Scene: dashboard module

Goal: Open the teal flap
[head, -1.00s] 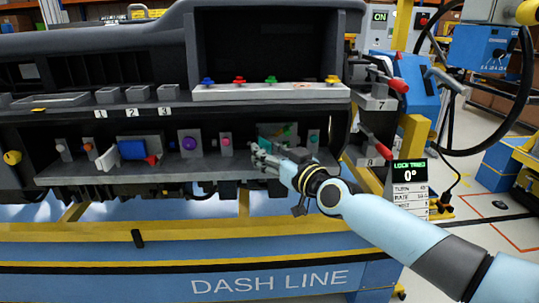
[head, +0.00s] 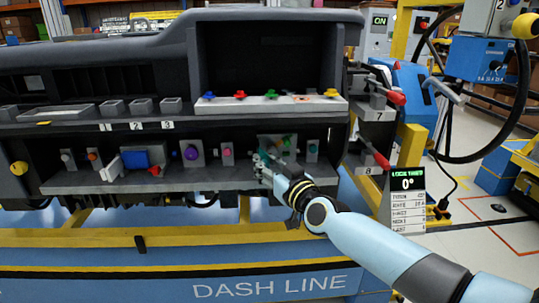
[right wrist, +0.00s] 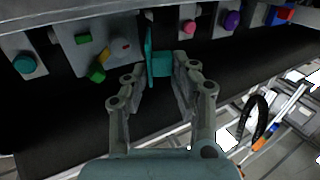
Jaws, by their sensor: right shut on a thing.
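The teal flap (right wrist: 160,64) stands out edge-on from its grey panel (right wrist: 77,32) in the right wrist view, swung away from the panel face. My right gripper (right wrist: 158,78) is shut on the flap's outer part, one finger on each side. Behind the flap, the panel carries green blocks (right wrist: 97,73) and a small orange-red part (right wrist: 126,47), uncovered. In the head view the right gripper (head: 260,165) is at the lower left of this panel; the flap is small and partly hidden there. My left gripper is not in view.
A round teal knob (right wrist: 24,64) is on one side of the panel; pink (right wrist: 188,27) and purple (right wrist: 232,20) knobs are on the other. Red-handled levers (head: 380,160) stand to the right in the head view.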

